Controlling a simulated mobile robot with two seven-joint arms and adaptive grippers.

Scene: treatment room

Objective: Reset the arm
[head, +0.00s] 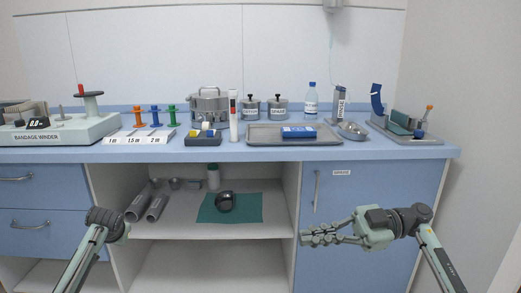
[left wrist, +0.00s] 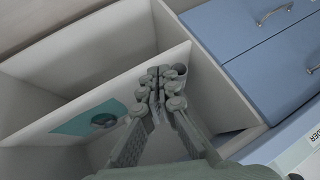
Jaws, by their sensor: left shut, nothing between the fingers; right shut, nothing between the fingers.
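My right gripper (head: 303,237) is in front of the cabinet at the lower right, pointing left, with its fingers together and nothing held. My left arm comes in at the lower left of the head view; its wrist shows in front of the shelf, but its fingers cannot be made out there. In the left wrist view my left gripper (left wrist: 157,78) is shut and empty, in front of the open shelf. Both grippers are below the counter top and apart from the objects.
The blue counter (head: 240,153) carries a bandage winder (head: 50,131), a metal tray (head: 263,140) with a blue pack, and canisters. Below, the open shelf (head: 180,228) holds metal cylinders and a dark round object (head: 226,201) on a green mat (head: 208,212). A cabinet door (head: 375,180) is at right.

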